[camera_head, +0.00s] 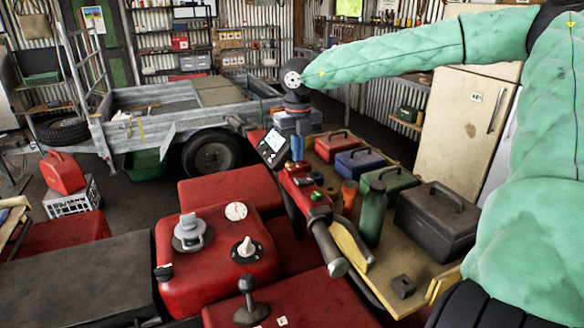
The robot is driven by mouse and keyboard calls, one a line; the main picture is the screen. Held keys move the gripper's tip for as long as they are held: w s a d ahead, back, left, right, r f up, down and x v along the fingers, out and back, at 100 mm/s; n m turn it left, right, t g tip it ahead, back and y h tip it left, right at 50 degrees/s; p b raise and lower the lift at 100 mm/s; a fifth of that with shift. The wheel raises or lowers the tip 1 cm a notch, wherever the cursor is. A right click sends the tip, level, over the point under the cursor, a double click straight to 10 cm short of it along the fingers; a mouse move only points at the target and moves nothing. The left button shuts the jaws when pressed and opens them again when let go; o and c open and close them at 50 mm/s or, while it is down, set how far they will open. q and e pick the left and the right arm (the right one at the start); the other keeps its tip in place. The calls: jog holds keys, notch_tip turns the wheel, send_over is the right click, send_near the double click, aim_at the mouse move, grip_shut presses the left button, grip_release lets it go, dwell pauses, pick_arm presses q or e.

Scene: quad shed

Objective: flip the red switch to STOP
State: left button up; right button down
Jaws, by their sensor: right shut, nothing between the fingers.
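The quad's handlebar ends in a dark grip (328,250) in the middle of the view. A red control housing (298,190) sits inboard of the grip, with a green button (317,197) and small dark parts on it. I cannot make out the red switch or its STOP marking apart from this housing. My right gripper (297,158) points down over the housing's far end, its blue fingers shut and empty. I cannot tell whether the fingertips touch the housing. My left gripper is not in view.
A tilted display (271,146) stands just left of the gripper. The red tank (213,262) with a grey cap lies left of the handlebar. A wooden bench (404,262) on the right holds toolboxes, a green flask (371,212) and a black case (436,222). A trailer (165,118) stands behind.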

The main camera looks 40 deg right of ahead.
aim_at(298, 165)
jog(key=shift+f+b, duration=0.95)
jog(key=shift+b, duration=0.05)
dwell(1.1)
jog(key=shift+r, duration=0.15)
jog(key=shift+r+p, duration=0.4)
jog(key=shift+r, duration=3)
